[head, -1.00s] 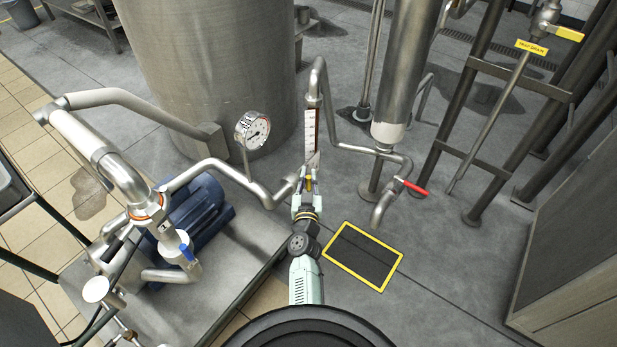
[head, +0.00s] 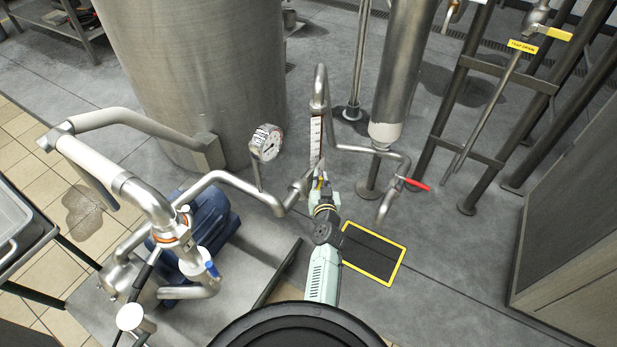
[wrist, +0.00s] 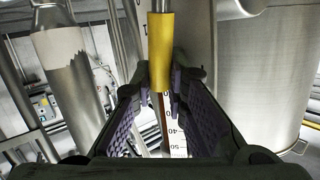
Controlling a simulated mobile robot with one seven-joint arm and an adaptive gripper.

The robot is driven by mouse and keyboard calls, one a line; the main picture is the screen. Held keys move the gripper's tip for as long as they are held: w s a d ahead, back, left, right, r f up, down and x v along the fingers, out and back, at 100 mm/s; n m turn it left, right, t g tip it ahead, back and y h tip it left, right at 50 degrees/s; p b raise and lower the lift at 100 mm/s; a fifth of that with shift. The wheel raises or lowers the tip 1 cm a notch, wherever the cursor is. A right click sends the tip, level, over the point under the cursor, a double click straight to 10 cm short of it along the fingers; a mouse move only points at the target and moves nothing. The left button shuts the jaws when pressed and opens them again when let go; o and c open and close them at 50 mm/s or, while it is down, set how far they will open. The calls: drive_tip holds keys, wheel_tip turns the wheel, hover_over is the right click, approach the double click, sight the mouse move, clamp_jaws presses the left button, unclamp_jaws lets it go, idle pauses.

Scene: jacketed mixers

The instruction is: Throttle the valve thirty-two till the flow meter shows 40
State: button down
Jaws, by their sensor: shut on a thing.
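My gripper (head: 322,188) is at the foot of the upright flow meter (head: 316,140), a white scale strip on the steel pipe. In the wrist view my gripper (wrist: 160,95) is closed around a yellow valve handle (wrist: 160,50), which runs between its two ribbed fingers. The flow meter scale (wrist: 175,140) shows behind and below the handle, with 40 and 50 legible and a dark reddish band beside the numbers. I cannot make out the exact reading. No tag marked thirty-two is legible, and the valve body is mostly hidden by the gripper.
A round dial gauge (head: 266,142) stands left of the flow meter. A red-handled valve (head: 413,184) is on the pipe to the right. A blue motor (head: 205,215) sits at left. A yellow-framed floor panel (head: 373,253) lies right of my arm. A large tank (head: 200,70) stands behind.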

drive_tip(key=shift+w+r+g+p, duration=0.35)
drive_tip(key=shift+r+p, duration=0.15)
drive_tip(key=shift+p, duration=0.2)
drive_tip(key=shift+w+d+f+m+g+y+p, duration=0.2)
drive_tip(key=shift+f+m+g+p, duration=0.1)
drive_tip(key=shift+f+p, duration=0.1)
drive_tip(key=shift+w+d+f+m+g+y+p, duration=0.1)
drive_tip(key=shift+d+f+m+g+y+p, duration=0.15)
drive_tip(key=shift+f+p, duration=0.1)
drive_tip(key=c, duration=1.6)
unclamp_jaws()
drive_tip(key=shift+o, duration=0.2)
drive_tip(key=shift+s, duration=0.1)
drive_tip(key=v, duration=1.2)
